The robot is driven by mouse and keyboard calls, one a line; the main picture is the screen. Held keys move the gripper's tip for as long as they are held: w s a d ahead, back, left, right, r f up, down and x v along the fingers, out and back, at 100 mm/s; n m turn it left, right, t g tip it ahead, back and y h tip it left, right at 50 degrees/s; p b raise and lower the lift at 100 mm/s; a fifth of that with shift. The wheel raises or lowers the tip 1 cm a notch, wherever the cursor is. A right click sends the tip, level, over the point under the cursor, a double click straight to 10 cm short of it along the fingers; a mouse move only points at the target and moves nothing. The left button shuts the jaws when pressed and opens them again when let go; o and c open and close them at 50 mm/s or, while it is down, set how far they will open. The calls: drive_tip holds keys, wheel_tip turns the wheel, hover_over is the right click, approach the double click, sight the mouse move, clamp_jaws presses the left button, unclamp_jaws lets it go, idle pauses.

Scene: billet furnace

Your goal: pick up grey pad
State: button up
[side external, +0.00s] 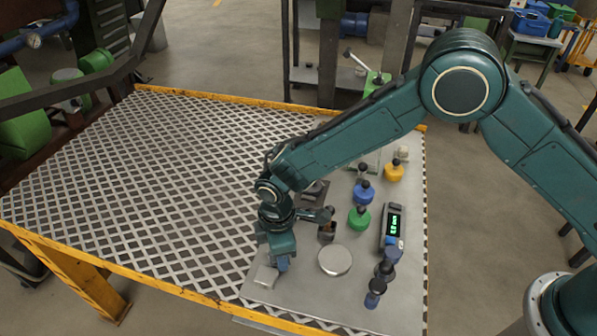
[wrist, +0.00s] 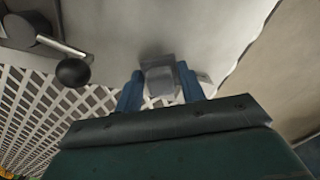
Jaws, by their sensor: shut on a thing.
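The grey pad (wrist: 159,78) is a small grey block between the two blue fingers of my gripper (wrist: 160,92) in the wrist view. My gripper is shut on it. In the side external view my gripper (side external: 274,262) points down at the near left corner of the grey metal plate (side external: 320,300). A pale grey block (side external: 266,277) shows there beside the fingertips. The fingers partly hide the contact, and I cannot tell whether the pad is clear of the plate.
A round silver disc (side external: 335,260) lies right of my gripper. Green (side external: 359,218), blue (side external: 364,192) and yellow (side external: 394,172) knobbed pieces and a meter with a green display (side external: 394,226) stand farther right. The perforated table top (side external: 150,180) at left is clear.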

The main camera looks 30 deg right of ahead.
wheel_tip(320, 180, up, 19)
idle(0.5)
drive_tip(key=shift+f, duration=0.1)
drive_tip(key=o, duration=0.3)
drive_tip(key=shift+c, duration=1.1)
drive_tip(key=w+d+f, duration=0.4)
drive_tip(key=w+d, duration=0.3)
drive_tip(key=w+d+f, duration=0.4)
drive_tip(key=w+d, duration=0.4)
drive_tip(key=shift+f, duration=0.4)
drive_tip(key=shift+f, duration=0.15)
